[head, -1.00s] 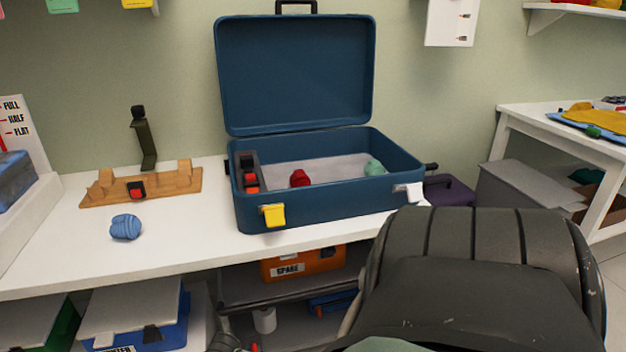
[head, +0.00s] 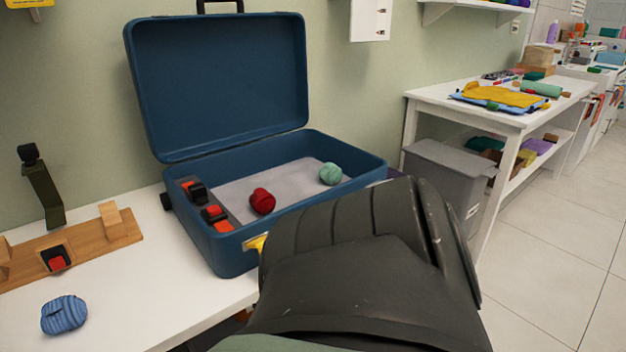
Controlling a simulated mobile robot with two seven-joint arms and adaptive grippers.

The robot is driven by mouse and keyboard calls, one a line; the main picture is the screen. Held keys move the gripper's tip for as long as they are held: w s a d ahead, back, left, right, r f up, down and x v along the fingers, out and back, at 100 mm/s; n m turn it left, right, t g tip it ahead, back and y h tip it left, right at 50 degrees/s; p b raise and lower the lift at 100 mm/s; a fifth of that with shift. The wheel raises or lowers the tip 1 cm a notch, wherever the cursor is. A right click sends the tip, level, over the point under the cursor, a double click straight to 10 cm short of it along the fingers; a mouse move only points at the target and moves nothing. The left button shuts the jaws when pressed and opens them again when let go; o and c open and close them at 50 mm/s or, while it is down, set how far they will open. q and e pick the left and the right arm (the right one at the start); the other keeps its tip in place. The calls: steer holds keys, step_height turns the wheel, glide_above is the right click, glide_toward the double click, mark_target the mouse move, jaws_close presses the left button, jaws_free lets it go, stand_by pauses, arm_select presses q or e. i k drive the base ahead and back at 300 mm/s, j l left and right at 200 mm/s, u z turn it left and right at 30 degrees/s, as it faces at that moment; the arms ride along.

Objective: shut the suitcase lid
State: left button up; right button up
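The blue suitcase (head: 225,258) stands open on the white table. Its lid (head: 220,85) is raised nearly upright at the back, with a dark handle (head: 220,5) on its top edge. Inside lie a red ball (head: 262,201), a green ball (head: 330,174) and black and orange pieces along the left side. A yellow latch (head: 256,243) shows on the front, partly covered by my dark arm, which hides the suitcase's front right. Neither gripper is in view.
A striped blue ball (head: 64,315) and a wooden rack (head: 90,246) are on the white table (head: 150,300) left of the suitcase. A grey bin (head: 450,168) and a second white table (head: 470,108) stand to the right, with open tiled floor (head: 550,270) beyond.

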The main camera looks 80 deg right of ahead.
mark_target(205, 83)
steer(key=z, duration=2.35)
